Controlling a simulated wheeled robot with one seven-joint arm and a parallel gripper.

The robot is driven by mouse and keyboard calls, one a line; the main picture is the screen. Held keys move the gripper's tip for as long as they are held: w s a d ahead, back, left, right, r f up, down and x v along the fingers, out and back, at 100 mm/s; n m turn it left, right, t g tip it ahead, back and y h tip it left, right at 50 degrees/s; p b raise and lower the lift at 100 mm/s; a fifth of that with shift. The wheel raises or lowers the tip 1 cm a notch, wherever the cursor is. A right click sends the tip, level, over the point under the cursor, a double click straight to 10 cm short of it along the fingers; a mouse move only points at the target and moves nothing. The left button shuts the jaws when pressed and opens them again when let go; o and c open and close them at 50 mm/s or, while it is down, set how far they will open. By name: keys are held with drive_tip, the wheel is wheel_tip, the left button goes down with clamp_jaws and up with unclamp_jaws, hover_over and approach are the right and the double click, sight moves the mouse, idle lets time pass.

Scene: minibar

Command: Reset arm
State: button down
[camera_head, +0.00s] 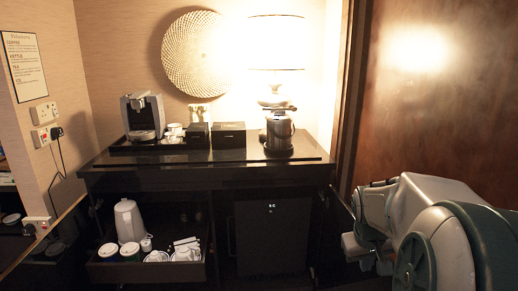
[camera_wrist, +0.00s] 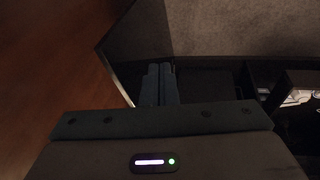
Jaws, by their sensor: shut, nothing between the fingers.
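My gripper shows in the wrist view (camera_wrist: 159,84), its two grey fingers side by side and shut, with nothing held. In the head view my white and grey arm is folded at the lower right, in front of the brown wooden panel (camera_head: 438,100) and beside the right end of the black minibar cabinet (camera_head: 200,178). The fingertips cannot be made out clearly in the head view.
A coffee machine (camera_head: 143,117), dark boxes (camera_head: 228,134), a metal pot (camera_head: 279,132) and a lit lamp (camera_head: 275,45) stand on the cabinet. Below, an open drawer (camera_head: 150,272) holds a white kettle (camera_head: 129,222) and cups. A dark fridge door (camera_head: 270,238) is right of it.

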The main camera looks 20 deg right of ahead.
drive_tip(key=s+a+r+n+y+p, duration=0.1)
drive_tip(key=s+a+r+p, duration=0.1)
drive_tip(key=a, duration=0.6)
drive_tip(key=s+a+r+n+y+p, duration=0.1)
drive_tip(key=s+a+r+p, duration=0.1)
drive_tip(key=a, duration=0.6)
drive_tip(key=s+a+r+y+p, duration=0.1)
drive_tip(key=s+a+r+p, duration=0.1)
drive_tip(key=a, duration=0.7)
drive_tip(key=shift+s+r+n+t, duration=0.4)
drive_tip(key=shift+s+r, duration=0.05)
drive_tip(key=shift+s, duration=0.05)
drive_tip(key=shift+a, duration=0.1)
